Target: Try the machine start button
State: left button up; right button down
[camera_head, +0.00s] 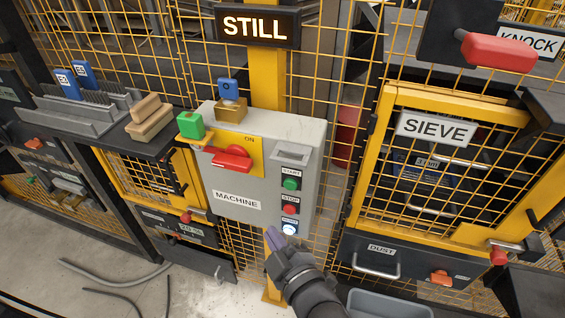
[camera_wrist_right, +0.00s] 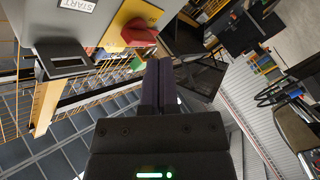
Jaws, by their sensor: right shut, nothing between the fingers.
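The grey machine box (camera_head: 226,180) hangs on the yellow mesh fence. Its right side carries a green start button (camera_head: 291,184) under a START label, a red stop button (camera_head: 290,209) and a lit white button (camera_head: 289,229) at the bottom. My right gripper (camera_head: 273,238) is shut and empty, below and left of the lit button, apart from the start button. Whether it touches the box is unclear. In the right wrist view the shut fingers (camera_wrist_right: 158,72) point past the box; the START label (camera_wrist_right: 77,6) is at upper left, with the green button out of frame. My left gripper is out of view.
A lit STILL sign (camera_head: 256,26) hangs above. The SIEVE cage (camera_head: 432,170) and DUST drawer (camera_head: 385,262) stand at right.

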aim_at(291, 184)
jog(key=w+d+b, duration=0.2)
jog(key=w, duration=0.6)
jog(key=shift+d, duration=0.4)
jog(key=shift+w+r, duration=0.1)
jog(key=shift+r, duration=0.05)
dwell(0.3)
dwell(0.4)
dwell(1.0)
jog(key=shift+w, duration=0.15)
